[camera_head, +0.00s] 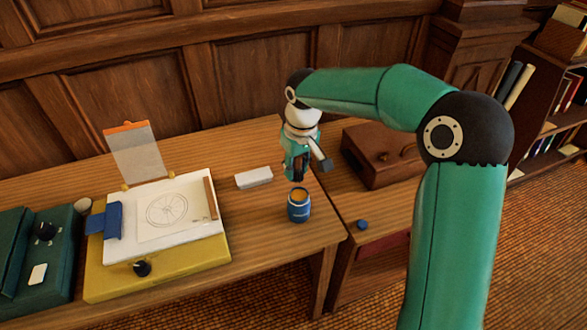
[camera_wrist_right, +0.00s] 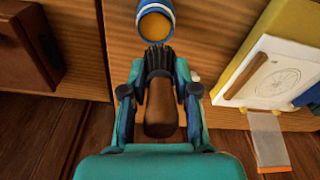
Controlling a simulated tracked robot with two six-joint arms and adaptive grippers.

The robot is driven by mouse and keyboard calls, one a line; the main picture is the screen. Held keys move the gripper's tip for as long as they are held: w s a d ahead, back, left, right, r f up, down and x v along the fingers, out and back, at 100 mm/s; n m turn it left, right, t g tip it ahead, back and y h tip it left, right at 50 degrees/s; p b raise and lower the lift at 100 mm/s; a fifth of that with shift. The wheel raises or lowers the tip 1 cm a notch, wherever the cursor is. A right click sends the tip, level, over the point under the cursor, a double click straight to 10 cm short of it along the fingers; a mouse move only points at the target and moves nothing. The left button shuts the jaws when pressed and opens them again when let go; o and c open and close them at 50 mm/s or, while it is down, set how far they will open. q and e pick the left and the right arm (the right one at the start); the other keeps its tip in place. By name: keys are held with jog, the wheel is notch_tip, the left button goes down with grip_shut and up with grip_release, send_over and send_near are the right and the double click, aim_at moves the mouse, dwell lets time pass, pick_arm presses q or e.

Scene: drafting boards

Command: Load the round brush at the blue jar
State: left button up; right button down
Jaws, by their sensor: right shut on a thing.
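The blue jar (camera_head: 298,211) stands upright and open on the wooden table, with orange-yellow content inside; it also shows at the top of the right wrist view (camera_wrist_right: 155,39). My right gripper (camera_head: 297,174) points down just above and behind the jar. In the right wrist view it is shut on the round brush (camera_wrist_right: 161,106), which has a thick brown handle and dark bristles. The bristles point toward the jar and meet its rim in that picture; I cannot tell whether they touch. In the head view the brush is mostly hidden by the gripper. My left gripper is not in view.
A white block (camera_head: 253,178) lies left of the jar. A yellow board (camera_head: 190,269) with a wheel drawing (camera_head: 168,209) and blue clamp (camera_head: 113,221) is further left. A brown case (camera_head: 378,160) and a small blue lid (camera_head: 361,225) are on the right.

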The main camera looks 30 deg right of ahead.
aim_at(298, 195)
jog(key=shift+d, duration=0.3)
jog(key=shift+f, duration=0.25)
jog(key=shift+f+b, duration=2.35)
jog(key=shift+f, duration=0.3)
jog(key=shift+s+f+b, duration=0.1)
jog(key=shift+f+b, duration=0.25)
jog(key=shift+f, duration=0.1)
jog(key=shift+r+p, duration=2.9)
jog(key=shift+r, duration=0.65)
